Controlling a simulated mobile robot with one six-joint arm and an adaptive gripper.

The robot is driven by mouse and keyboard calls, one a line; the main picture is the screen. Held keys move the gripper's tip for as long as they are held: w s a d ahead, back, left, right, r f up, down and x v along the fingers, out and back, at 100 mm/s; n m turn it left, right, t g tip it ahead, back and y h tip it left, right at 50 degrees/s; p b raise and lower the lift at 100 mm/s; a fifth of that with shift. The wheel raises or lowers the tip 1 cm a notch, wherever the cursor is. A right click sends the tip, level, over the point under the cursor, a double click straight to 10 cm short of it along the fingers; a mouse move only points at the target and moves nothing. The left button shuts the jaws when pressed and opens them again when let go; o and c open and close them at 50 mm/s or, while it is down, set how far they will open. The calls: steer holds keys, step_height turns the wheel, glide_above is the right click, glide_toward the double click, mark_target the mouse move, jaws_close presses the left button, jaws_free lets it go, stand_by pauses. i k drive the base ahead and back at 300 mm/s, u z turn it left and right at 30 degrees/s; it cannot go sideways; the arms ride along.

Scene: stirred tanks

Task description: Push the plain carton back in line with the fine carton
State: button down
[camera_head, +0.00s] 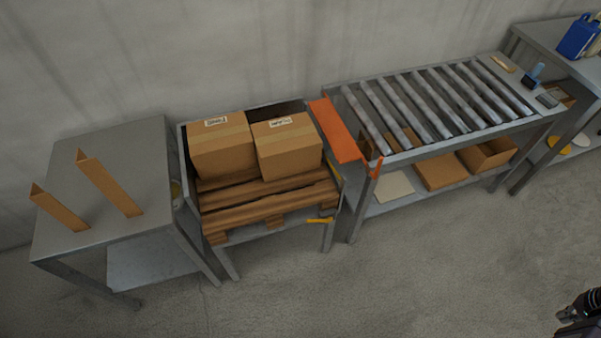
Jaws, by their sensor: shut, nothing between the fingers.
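Two brown taped cartons stand side by side on a wooden pallet (265,200). The left carton (222,158) sits farther back. The right carton (290,157) stands somewhat nearer the front, so their front faces are out of line. Each has a white label on top, too small to read, so I cannot tell from the print which is plain and which is fine. My gripper (566,316) shows partly at the lower right corner, dark, shut and empty, far from both cartons.
An orange plate (340,132) stands right of the pallet, beside a roller conveyor (430,105). A yellow item (320,220) is at the pallet stand's front. The floor in front is clear.

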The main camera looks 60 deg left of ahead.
mark_target(287, 145)
steer(key=k, duration=1.55)
steer(key=u, duration=2)
steer(key=i, duration=0.8)
steer(key=z, duration=0.15)
